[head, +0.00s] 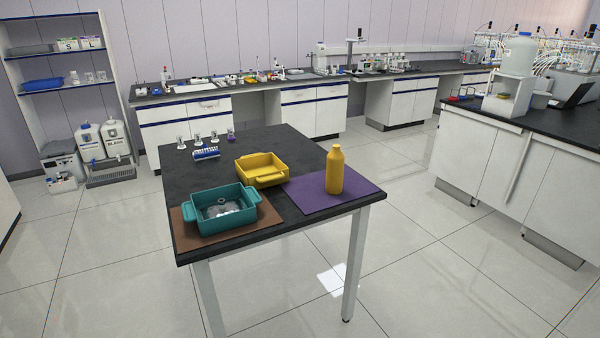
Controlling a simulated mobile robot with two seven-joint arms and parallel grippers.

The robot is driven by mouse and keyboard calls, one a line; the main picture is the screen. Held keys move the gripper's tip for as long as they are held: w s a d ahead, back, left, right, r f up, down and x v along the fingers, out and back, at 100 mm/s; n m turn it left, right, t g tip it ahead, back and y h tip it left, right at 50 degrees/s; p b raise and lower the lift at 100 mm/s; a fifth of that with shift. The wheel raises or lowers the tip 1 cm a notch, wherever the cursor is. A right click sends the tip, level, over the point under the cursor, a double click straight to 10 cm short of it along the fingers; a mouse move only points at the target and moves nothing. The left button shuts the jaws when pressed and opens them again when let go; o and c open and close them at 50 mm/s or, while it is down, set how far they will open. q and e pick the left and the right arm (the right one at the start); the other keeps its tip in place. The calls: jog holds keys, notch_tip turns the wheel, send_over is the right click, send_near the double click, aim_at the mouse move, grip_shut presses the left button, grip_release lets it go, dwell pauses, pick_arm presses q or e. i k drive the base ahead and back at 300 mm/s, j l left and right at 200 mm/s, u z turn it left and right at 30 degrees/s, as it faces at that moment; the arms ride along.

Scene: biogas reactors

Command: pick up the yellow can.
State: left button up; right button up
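The yellow can (335,172) looks like a bottle with a narrow neck. It stands upright on a purple mat (303,196) at the right front of the black-topped table (268,143). Nothing touches it and its near side is fully visible. Neither of my grippers shows in the head view.
A yellow tray (262,178) sits left of the can, and a teal tray (222,211) with a clear item inside stands on a brown mat (181,232). A blue rack (206,153) and small vessels are behind. Open floor (420,270) lies right of the table.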

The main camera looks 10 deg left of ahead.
aim_at(335, 166)
jog(key=i+l+u, duration=0.1)
jog(key=i+l, duration=0.25)
jog(key=i+l+u, duration=0.15)
jog(key=i+l, duration=0.2)
jog(key=i+l+u, duration=0.1)
jog(key=i+l, duration=0.2)
jog(key=l, duration=0.25)
jog(key=i+l+u, duration=0.15)
jog(key=i+l, duration=0.15)
jog(key=l, duration=0.15)
